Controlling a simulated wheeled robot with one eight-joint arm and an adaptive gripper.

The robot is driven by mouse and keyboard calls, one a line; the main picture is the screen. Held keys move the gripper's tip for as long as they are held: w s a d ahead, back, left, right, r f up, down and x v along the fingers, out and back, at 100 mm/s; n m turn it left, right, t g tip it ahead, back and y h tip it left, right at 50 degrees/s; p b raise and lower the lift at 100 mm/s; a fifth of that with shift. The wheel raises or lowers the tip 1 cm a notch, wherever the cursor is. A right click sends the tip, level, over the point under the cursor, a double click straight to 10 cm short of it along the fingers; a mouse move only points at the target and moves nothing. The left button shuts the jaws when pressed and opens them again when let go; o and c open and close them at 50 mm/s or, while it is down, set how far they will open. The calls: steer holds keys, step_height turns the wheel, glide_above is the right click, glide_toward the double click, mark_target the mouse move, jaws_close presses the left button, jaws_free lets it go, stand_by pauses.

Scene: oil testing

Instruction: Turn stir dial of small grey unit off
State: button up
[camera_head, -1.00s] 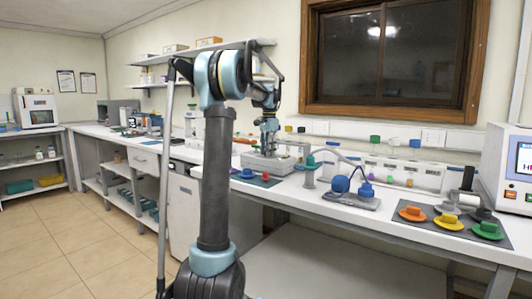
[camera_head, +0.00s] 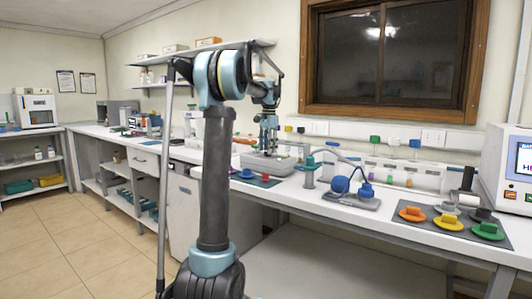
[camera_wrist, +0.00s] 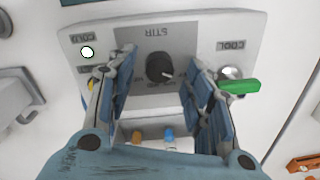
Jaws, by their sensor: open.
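The small grey unit (camera_head: 268,165) stands on the bench below my gripper (camera_head: 268,140) in the head view. In the wrist view, the unit's panel (camera_wrist: 215,45) fills the upper middle, its lettering upside down. The black stir dial (camera_wrist: 160,68) sits on a darker grey patch marked STIR, with a pale mark toward the lower right. My gripper (camera_wrist: 160,66) is open, with one blue-grey finger on each side of the dial and visible gaps between. I cannot tell how far the fingertips are above the panel.
A green handle (camera_wrist: 240,87) is right of the fingers, and a white round spot (camera_wrist: 87,52) is to the left. Orange and blue-capped items show below the panel. A dark mat with coloured pieces (camera_head: 450,222) lies on the bench to the right.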

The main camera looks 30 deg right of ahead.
step_height(320, 180, up, 10)
steer(key=shift+s+r, duration=0.2)
stand_by(0.6)
